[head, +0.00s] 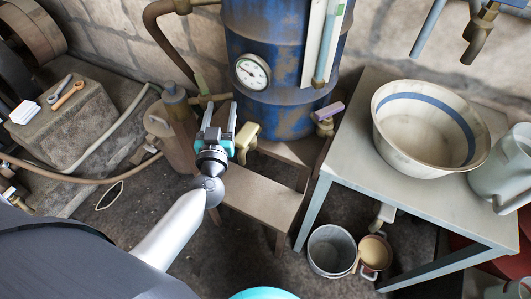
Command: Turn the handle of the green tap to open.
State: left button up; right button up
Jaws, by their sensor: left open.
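My left gripper (219,112) is open, with its two fingers pointing up the picture toward the blue tank and nothing seen between them. The tap's body (208,99) is partly hidden by the gripper. My right gripper is not in view.
A yellow-handled tap (247,137) is close to the right of my gripper, and a purple-handled tap (328,113) is farther right. The blue tank (280,60) with a gauge (251,72) stands behind. A wooden step (258,196) is below. A metal table (345,165) holds a basin (425,125).

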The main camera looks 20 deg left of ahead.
pick_arm(q)
jog(key=s+d+f+m+g+h+p, duration=0.1)
jog(key=d+f+m+h, duration=0.2)
jog(key=d, duration=0.3)
jog(key=s+d+f+m+g+h+p, duration=0.1)
jog(key=s+d+f+m+h, duration=0.1)
jog(key=d+h, duration=0.3)
jog(key=shift+s+d+f+m+g+h+p, duration=0.2)
jog(key=shift+d+f+m+g+h+p, duration=0.25)
jog(key=shift+d, duration=0.5)
jog(key=shift+c, duration=0.2)
